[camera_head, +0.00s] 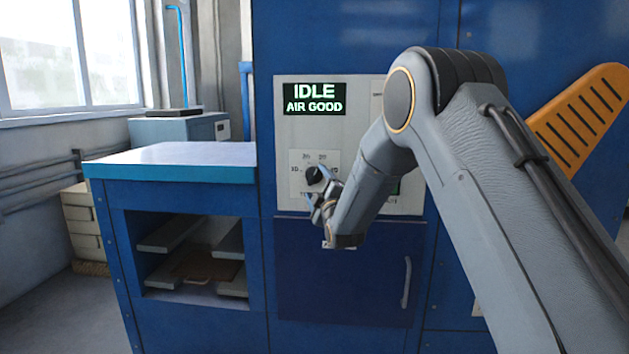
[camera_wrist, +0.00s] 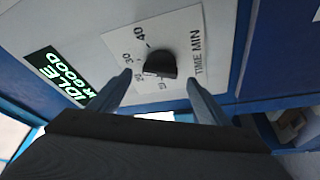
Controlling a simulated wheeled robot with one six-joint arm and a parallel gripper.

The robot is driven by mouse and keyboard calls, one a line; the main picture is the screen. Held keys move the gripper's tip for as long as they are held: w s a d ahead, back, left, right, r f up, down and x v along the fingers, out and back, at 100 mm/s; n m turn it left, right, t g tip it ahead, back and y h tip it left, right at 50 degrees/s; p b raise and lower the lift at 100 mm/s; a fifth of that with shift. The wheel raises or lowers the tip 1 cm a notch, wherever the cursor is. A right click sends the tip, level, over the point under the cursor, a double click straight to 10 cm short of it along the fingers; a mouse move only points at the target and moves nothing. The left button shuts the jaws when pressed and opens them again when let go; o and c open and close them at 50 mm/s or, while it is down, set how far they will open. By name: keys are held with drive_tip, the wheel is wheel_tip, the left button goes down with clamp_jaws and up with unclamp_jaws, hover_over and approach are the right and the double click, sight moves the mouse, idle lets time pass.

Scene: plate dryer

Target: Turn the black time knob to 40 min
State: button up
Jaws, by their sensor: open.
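The black time knob (camera_head: 314,175) sits on a pale dial plate on the blue machine's grey control panel. In the wrist view the knob (camera_wrist: 160,63) is seen close, beside the words TIME MIN and the numbers 30 and 40; the other marks are partly hidden or too blurred to read. I cannot tell which mark the knob points to. My gripper (camera_head: 323,207) is just in front of the dial, below the knob in the head view. In the wrist view its two fingers (camera_wrist: 158,78) are apart, one on each side of the knob, with nothing between them gripped.
A lit display (camera_head: 314,98) above the dial reads IDLE, AIR GOOD. Below the panel is a dark blue door (camera_head: 345,272) with a vertical handle (camera_head: 406,282). A blue bench (camera_head: 170,172) with open shelves stands to the left. My arm hides the panel's right side.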

sight(314, 178)
drive_tip(key=shift+x, duration=2.05)
drive_tip(key=shift+c, duration=0.4)
drive_tip(key=shift+f, duration=0.1)
drive_tip(key=c, duration=1)
